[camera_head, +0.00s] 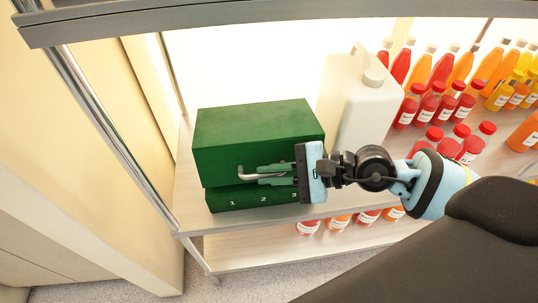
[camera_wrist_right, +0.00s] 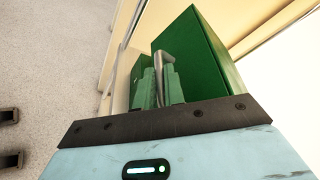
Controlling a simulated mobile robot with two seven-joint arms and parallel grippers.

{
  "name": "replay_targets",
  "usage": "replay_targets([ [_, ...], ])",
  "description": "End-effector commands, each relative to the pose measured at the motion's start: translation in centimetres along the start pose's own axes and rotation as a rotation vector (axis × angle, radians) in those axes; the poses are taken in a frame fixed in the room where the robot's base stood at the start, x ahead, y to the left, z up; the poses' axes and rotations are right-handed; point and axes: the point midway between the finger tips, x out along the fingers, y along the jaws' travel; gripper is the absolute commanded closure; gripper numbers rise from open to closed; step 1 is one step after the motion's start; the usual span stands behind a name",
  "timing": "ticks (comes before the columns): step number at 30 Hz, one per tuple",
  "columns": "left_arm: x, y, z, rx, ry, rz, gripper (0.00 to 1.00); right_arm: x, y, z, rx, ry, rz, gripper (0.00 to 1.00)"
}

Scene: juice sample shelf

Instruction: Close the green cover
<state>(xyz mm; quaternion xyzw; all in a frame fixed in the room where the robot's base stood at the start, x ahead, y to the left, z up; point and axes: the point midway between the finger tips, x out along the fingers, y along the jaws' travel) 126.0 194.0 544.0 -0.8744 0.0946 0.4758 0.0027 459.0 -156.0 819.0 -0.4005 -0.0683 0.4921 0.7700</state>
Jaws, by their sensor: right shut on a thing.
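A green box stands on the shelf at left centre in the head view. Its big green cover (camera_head: 255,132) sits above a lower green base (camera_head: 222,201) marked 1, 2, 3, with a dark gap along the front between them. A bent metal handle (camera_head: 247,177) is on the cover's front. My right gripper (camera_head: 264,175) comes in from the right, shut on the handle. In the right wrist view the handle (camera_wrist_right: 167,58) runs between the green fingers (camera_wrist_right: 156,88), beside the cover (camera_wrist_right: 203,60); part of the base (camera_wrist_right: 138,72) shows at left. My left gripper is out of view.
A white jug (camera_head: 350,100) stands just behind and right of the box. Several red, orange and yellow bottles (camera_head: 430,107) fill the right of the shelf. A lower shelf (camera_head: 245,246) holds more bottles. A metal rail (camera_head: 200,22) crosses above.

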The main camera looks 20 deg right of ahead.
Motion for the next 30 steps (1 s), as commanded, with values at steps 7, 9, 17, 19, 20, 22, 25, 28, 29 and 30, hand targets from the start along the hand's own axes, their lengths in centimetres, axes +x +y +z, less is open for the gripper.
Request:
replay_targets([
  [7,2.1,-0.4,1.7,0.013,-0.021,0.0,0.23,0.7,3.1,-1.1,-0.126,-0.004,-0.058,1.0],
  [9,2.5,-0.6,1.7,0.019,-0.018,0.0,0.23,0.8,3.5,-1.4,-0.153,-0.003,-0.069,1.0],
  [17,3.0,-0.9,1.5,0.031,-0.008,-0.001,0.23,1.0,4.3,-1.8,-0.205,-0.002,-0.091,1.0],
  [19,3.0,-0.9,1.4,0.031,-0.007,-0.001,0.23,1.0,4.3,-1.8,-0.209,-0.002,-0.092,1.0],
  [20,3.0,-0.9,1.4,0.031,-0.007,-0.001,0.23,1.0,4.3,-1.8,-0.21,-0.002,-0.093,1.0],
  [22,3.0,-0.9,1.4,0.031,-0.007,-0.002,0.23,1.0,4.4,-1.8,-0.21,-0.002,-0.092,1.0],
  [25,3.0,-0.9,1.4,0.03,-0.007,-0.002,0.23,1.0,4.4,-1.8,-0.209,-0.001,-0.09,1.0],
  [28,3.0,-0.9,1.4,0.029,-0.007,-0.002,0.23,1.0,4.5,-1.9,-0.207,-0.001,-0.088,1.0],
  [29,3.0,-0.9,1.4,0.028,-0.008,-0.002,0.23,1.0,4.5,-1.9,-0.206,-0.001,-0.087,1.0],
  [30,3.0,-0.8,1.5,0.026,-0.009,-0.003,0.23,1.0,4.6,-1.9,-0.206,0.0,-0.087,0.87],
])
